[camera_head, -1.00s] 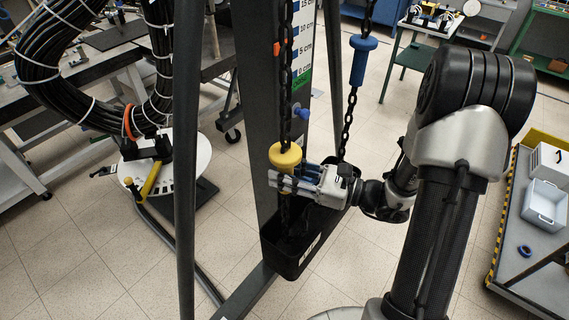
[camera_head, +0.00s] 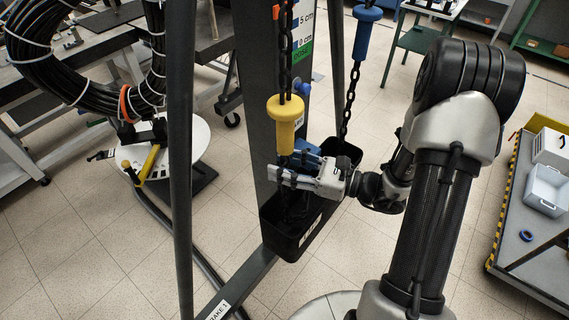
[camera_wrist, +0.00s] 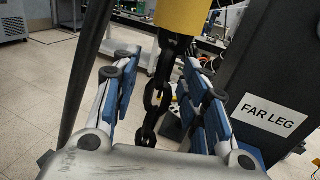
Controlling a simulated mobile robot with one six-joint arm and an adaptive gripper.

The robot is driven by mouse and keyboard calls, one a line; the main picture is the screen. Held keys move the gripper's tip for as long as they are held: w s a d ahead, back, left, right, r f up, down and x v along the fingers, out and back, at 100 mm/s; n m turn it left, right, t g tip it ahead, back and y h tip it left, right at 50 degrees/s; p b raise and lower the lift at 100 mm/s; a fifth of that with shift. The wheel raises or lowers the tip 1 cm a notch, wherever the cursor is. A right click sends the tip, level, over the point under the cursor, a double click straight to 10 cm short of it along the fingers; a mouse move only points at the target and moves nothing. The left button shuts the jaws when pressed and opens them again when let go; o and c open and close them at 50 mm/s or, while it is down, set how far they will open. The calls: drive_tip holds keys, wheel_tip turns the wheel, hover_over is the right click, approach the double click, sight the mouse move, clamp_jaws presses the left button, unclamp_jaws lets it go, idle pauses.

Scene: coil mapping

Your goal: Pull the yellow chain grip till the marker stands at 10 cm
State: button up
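The yellow chain grip (camera_head: 285,122) hangs upright on a dark chain in front of the grey column. My gripper (camera_head: 290,174) is just below it, with the fingers around the chain. In the wrist view my gripper (camera_wrist: 163,115) is open, with gaps between its blue pads and the chain (camera_wrist: 156,100). The bottom of the yellow grip (camera_wrist: 181,15) shows above the fingers there. A small orange marker (camera_head: 276,12) is at the top of the view, near the 5 cm label of the white scale (camera_head: 306,20). The scale's upper part is out of view.
A blue grip (camera_head: 361,32) hangs on another chain to the right. A black bin (camera_head: 300,232) stands below my gripper. A dark frame leg (camera_head: 180,150) is at the left, and a blue knob (camera_head: 302,88) sits on the column. A trolley (camera_head: 535,240) stands at the right.

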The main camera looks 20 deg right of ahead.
drive_tip(key=shift+o, duration=0.6)
drive_tip(key=shift+d, duration=0.1)
drive_tip(key=v, duration=1.1)
drive_tip(key=shift+s+d, duration=0.25)
drive_tip(key=shift+d, duration=0.05)
